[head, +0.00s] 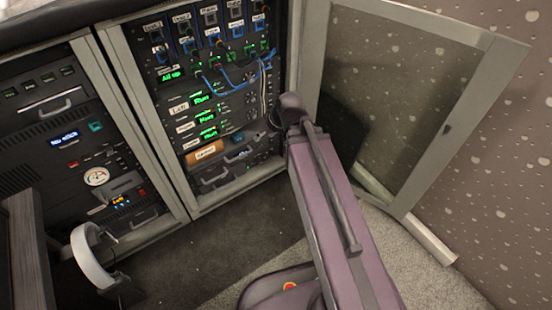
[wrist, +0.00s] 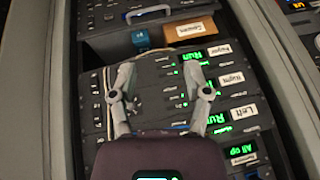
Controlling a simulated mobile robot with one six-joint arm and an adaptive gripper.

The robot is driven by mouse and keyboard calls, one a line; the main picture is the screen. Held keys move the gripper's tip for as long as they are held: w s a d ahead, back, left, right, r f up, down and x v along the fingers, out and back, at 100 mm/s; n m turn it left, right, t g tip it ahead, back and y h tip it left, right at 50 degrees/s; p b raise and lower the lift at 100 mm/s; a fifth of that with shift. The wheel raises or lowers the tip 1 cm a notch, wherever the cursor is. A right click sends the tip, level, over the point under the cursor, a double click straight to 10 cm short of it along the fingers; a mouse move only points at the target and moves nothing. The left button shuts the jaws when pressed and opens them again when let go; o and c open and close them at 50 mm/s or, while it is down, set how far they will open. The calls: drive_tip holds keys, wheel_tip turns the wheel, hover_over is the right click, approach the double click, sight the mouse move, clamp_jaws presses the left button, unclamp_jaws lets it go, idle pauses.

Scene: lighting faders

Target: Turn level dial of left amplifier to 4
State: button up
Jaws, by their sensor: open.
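The left amplifier is a dark rack unit with a white "Left" label (head: 180,107) and a green "Run" display (head: 202,98) in the head view. In the wrist view, seen upside down, its "Left" label (wrist: 243,112) is right of my gripper. My gripper (wrist: 158,73) is open, its two fingers spread in front of the amplifier panels, with nothing seen between them but panel. I cannot make out the level dial or its setting; my gripper and arm hide part of the panel's dial end.
Similar units labelled "Right" (wrist: 230,78) and "Player" (wrist: 220,50) adjoin it. Blue cables (head: 232,78) hang across the upper rack. The open mesh door (head: 400,90) stands right of my arm. Headphones (head: 92,262) hang at lower left.

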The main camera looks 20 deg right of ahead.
drive_tip(key=s+d+f+m+g+h+b, duration=0.1)
drive_tip(key=s+f+m+g+h, duration=0.2)
drive_tip(key=s, duration=0.4)
drive_tip(key=shift+s+d+g+h, duration=0.25)
drive_tip(key=shift+g+h, duration=0.05)
drive_tip(key=shift+g, duration=0.3)
wheel_tip(320, 180, up, 37)
drive_tip(key=p, duration=3.7)
